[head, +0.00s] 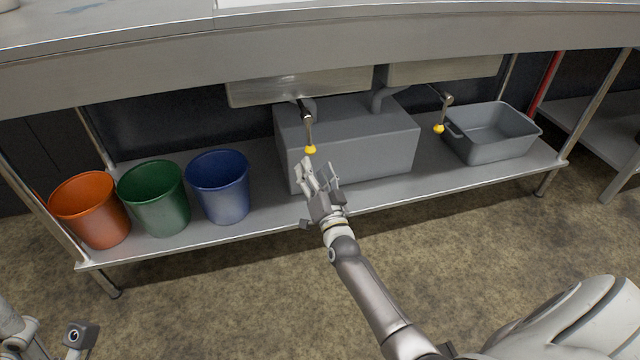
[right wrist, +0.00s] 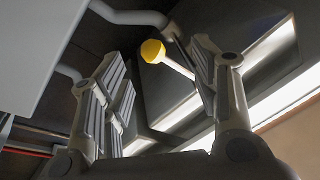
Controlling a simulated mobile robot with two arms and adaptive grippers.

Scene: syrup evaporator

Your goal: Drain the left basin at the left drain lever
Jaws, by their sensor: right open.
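The left drain lever (head: 308,128) hangs under the left basin (head: 300,88), a metal rod with a yellow knob (head: 310,149) pointing down. My right gripper (head: 320,178) is open and empty just below the knob. In the right wrist view the yellow knob (right wrist: 153,51) shows in the gap between the open fingers (right wrist: 158,75), nearer the right finger; I cannot tell whether they touch. The inside of the basin is hidden. Part of my left arm, with what seems to be its gripper (head: 80,336), shows at the lower left corner, away from the lever.
A grey box (head: 375,140) stands on the lower shelf behind the lever. Orange (head: 92,210), green (head: 155,200) and blue (head: 220,188) buckets stand to the left. A second yellow-knobbed lever (head: 441,115) hangs at right, near a grey tub (head: 495,133). The floor in front is clear.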

